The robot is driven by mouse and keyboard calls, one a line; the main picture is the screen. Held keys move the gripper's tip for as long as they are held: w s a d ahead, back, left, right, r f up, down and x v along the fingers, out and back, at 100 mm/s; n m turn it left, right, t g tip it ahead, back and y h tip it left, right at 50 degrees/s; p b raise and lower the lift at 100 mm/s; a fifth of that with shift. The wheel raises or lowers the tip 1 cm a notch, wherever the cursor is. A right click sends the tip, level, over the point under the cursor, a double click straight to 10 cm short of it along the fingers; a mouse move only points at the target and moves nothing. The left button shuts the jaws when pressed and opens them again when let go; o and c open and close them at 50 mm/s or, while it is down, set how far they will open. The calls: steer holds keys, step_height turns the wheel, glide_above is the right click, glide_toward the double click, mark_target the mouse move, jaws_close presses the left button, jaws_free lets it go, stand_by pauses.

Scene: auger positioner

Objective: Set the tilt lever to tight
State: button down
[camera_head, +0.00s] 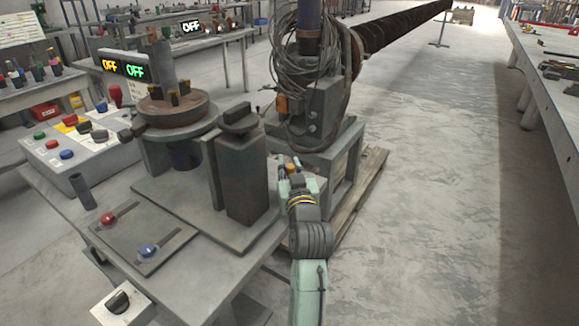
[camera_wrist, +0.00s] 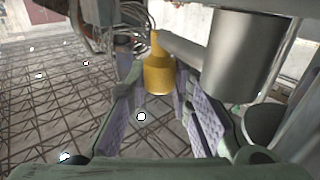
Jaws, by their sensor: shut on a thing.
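A yellow handle (camera_wrist: 158,72), which looks like the tilt lever, hangs between the two finger pads of my gripper (camera_wrist: 160,95) in the wrist view. A thin stem rises from its top, and a grey rod runs beside it. My gripper is shut on this handle. In the head view my gripper (camera_head: 290,172) is low beside the auger stand, just right of the dark upright block (camera_head: 243,180). Only a small spot of yellow shows at the fingers there. The lever's pivot and any tight marking are hidden.
A large metal cylinder (camera_wrist: 242,50) is close to the right finger in the wrist view. The grey worktable (camera_head: 195,265) carries a round fixture (camera_head: 175,108), a button box (camera_head: 85,145) and sliders with red and blue knobs. Open floor (camera_head: 440,220) lies to the right.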

steer(key=c, duration=1.4)
jaws_free()
steer(key=s, duration=0.7)
steer(key=shift+s+d, duration=0.25)
steer(key=shift+d, duration=0.15)
